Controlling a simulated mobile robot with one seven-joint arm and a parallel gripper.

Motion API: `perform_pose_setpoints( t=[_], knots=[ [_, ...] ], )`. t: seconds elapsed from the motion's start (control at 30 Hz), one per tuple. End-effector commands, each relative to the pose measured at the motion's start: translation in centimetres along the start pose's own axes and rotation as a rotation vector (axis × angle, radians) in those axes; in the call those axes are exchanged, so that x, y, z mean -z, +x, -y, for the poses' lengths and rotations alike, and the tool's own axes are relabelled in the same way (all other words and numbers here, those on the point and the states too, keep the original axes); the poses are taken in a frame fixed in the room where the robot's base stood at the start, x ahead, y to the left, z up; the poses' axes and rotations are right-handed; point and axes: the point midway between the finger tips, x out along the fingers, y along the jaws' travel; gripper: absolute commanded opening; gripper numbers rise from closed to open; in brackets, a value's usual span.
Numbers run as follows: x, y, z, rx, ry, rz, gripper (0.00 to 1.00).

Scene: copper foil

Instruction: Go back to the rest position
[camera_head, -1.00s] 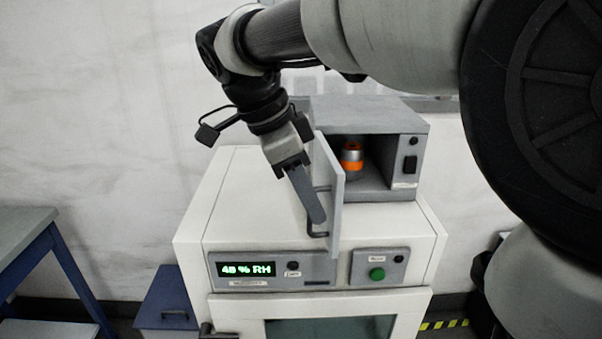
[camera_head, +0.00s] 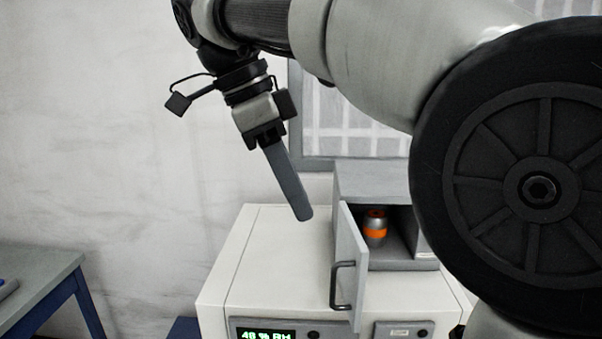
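My gripper (camera_head: 298,208) hangs in the air, pointing down and to the right. It is left of the open door and apart from the handle. Its fingers overlap in this view, so I cannot tell whether they are open or shut; nothing shows held at the tips. The small grey box (camera_head: 372,183) stands on the white cabinet, with its door (camera_head: 348,262) swung open toward me. The door has a dark handle (camera_head: 341,286). Inside the box stands a grey container with an orange band (camera_head: 375,229). My arm hides the box's right side.
The white cabinet (camera_head: 262,257) carries a green "RH" display (camera_head: 266,334) on its front. A table with blue legs (camera_head: 40,270) stands at the left. A barred window (camera_head: 350,115) is in the wall behind. Open air lies left of my gripper.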

Motion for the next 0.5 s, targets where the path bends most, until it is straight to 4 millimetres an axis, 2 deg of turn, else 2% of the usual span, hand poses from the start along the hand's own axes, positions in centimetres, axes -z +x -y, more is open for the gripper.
perform_pose_setpoints(
  t=[0.13, 0.5],
  knots=[
    [0.03, -1.29, 0.02, 0.0, 0.001, 0.0, 0.26],
    [0.07, -1.45, -0.04, 0.0, -0.002, 0.0, 0.26]
  ],
)
